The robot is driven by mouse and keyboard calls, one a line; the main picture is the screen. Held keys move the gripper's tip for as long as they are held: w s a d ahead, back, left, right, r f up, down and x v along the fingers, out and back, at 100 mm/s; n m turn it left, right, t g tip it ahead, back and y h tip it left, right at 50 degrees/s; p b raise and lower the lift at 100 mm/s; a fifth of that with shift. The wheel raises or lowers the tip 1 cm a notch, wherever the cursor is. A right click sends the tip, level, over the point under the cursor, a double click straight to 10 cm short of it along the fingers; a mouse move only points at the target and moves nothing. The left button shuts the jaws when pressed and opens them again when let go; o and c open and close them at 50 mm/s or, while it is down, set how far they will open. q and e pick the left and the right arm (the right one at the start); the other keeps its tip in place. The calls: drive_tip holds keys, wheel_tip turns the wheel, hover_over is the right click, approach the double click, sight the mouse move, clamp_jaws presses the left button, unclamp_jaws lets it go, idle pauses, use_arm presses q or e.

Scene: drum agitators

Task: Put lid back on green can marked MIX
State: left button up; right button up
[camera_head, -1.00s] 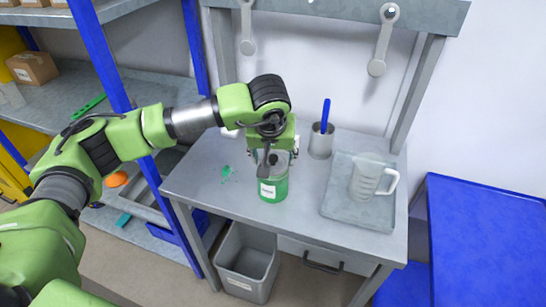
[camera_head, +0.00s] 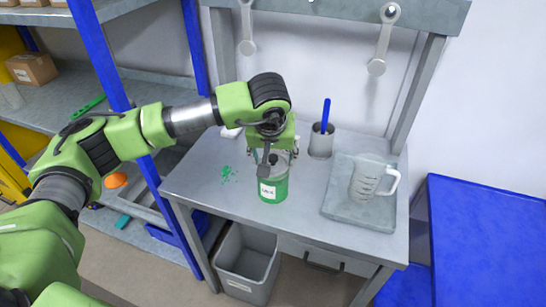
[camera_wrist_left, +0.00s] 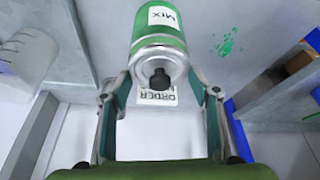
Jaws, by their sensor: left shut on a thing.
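The green can (camera_head: 273,190) with its white label stands upright on the grey workbench. It also shows in the left wrist view (camera_wrist_left: 160,42), where the label reads MIX. A grey lid with a black knob (camera_wrist_left: 160,76) is at the can's mouth, in line with it. My left gripper (camera_wrist_left: 160,88) is over the can with a finger on either side of the lid, shut on it. In the head view the gripper (camera_head: 272,153) covers much of the lid. Whether the lid is fully seated or just above the rim cannot be told. My right gripper is not in view.
A grey cup with a blue-handled tool (camera_head: 321,142) stands behind the can. A clear jug (camera_head: 370,180) sits on a grey tray (camera_head: 345,216) to the right. Green spatter (camera_head: 228,174) marks the bench left of the can. A grey bin (camera_head: 247,265) is below.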

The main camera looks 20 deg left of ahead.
use_arm(q)
drive_tip(key=o, duration=1)
drive_tip(key=o, duration=0.5)
drive_tip(key=shift+c, duration=0.2)
drive_tip(key=shift+r, duration=0.1)
drive_tip(key=shift+r+p, duration=1.4)
drive_tip(key=shift+r, duration=2.05)
